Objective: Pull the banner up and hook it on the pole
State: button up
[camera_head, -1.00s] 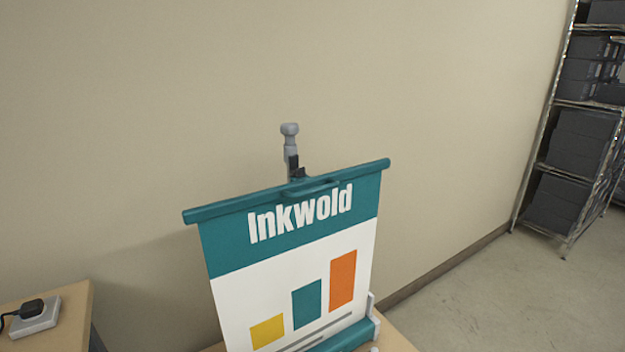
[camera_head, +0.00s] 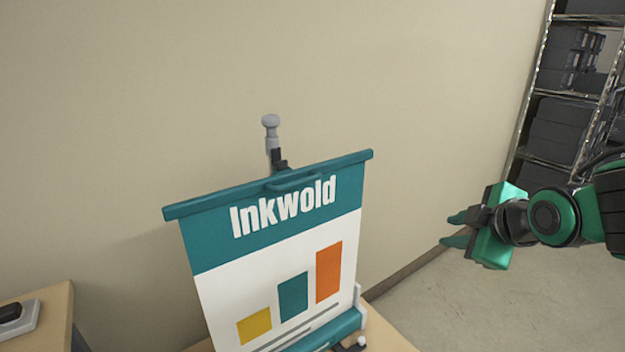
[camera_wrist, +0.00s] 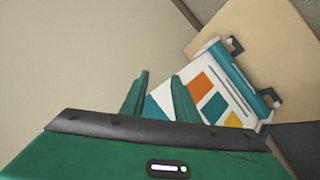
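The banner (camera_head: 280,255) stands extended, with "Inkwold" on a teal band and colored bars on white. Its teal top bar (camera_head: 335,162) and small handle (camera_head: 292,182) are up by the grey pole (camera_head: 270,127). A black hook (camera_head: 278,158) on the pole shows just above and behind the bar; whether the bar rests on it is hidden. The teal base (camera_head: 345,325) sits on the table. My gripper (camera_head: 453,229) is right of the banner, apart from it, fingers spread and empty. In the wrist view my gripper's fingers (camera_wrist: 159,86) are apart, with the banner (camera_wrist: 208,88) beyond.
A tan table (camera_head: 395,338) is under the banner. A second table (camera_head: 50,300) at left bears a white power block (camera_head: 20,318). The wall (camera_head: 400,90) is close behind. A shelf rack (camera_head: 560,100) with dark boxes stands at far right. Floor between is free.

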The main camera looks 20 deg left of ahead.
jog(key=s+a+r+n+y, duration=0.1)
jog(key=a+r+n+y, duration=0.15)
jog(key=a, duration=0.55)
jog(key=a+r+n+y, duration=0.2)
jog(key=a+n, duration=0.2)
jog(key=a, duration=0.4)
jog(key=n+y, duration=0.4)
jog(key=n, duration=0.2)
send_near(290, 177)
jog(key=shift+m+t, duration=0.25)
jog(key=shift+t, duration=0.05)
jog(key=x, duration=1)
jog(key=shift+s+f, duration=0.1)
jog(key=shift+f, duration=0.2)
jog(key=shift+r, duration=0.1)
grip_shut()
